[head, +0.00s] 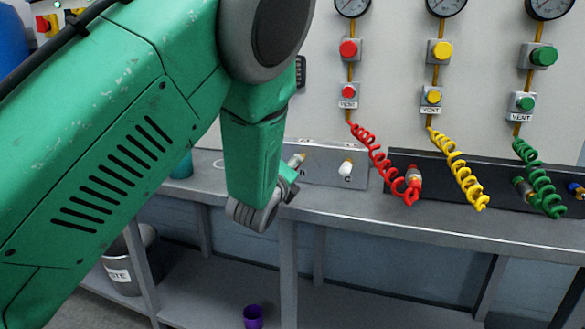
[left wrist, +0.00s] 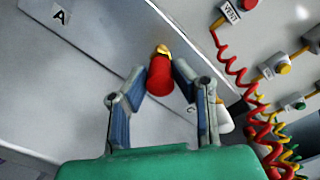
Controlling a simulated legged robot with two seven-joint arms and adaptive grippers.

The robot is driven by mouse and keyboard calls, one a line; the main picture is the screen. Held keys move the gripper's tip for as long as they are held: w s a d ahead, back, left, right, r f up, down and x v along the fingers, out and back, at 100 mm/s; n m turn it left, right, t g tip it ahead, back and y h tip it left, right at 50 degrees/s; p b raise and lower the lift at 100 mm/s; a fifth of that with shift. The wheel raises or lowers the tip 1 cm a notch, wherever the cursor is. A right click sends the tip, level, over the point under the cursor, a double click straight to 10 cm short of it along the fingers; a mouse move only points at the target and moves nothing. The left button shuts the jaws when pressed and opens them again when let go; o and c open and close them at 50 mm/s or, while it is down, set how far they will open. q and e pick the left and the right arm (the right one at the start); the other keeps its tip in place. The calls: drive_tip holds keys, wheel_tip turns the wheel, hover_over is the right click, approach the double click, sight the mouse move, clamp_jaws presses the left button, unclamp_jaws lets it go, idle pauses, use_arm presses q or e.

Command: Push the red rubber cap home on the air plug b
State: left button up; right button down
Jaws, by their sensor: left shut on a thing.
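My left gripper (head: 289,182) reaches down to the grey panel on the bench in the head view. In the left wrist view the left gripper (left wrist: 160,70) has its two fingertips on either side of the red rubber cap (left wrist: 160,78) and is shut on it. A brass plug (left wrist: 163,50) shows just beyond the cap, in line with it. How far the cap sits on the plug cannot be told. My right gripper is not in view.
A white-capped plug (head: 346,167) sits to the right, above label C; the white cap (left wrist: 222,120) is close to my right finger in the wrist view. Coiled red (head: 376,155), yellow (head: 457,165) and green (head: 539,178) hoses hang further right. A purple cup (head: 253,316) is below the bench.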

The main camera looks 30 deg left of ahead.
use_arm(q)
drive_tip(key=shift+w+a, duration=0.1)
drive_tip(key=shift+w, duration=0.5)
drive_tip(key=o, duration=0.9)
drive_tip(key=shift+s, duration=0.1)
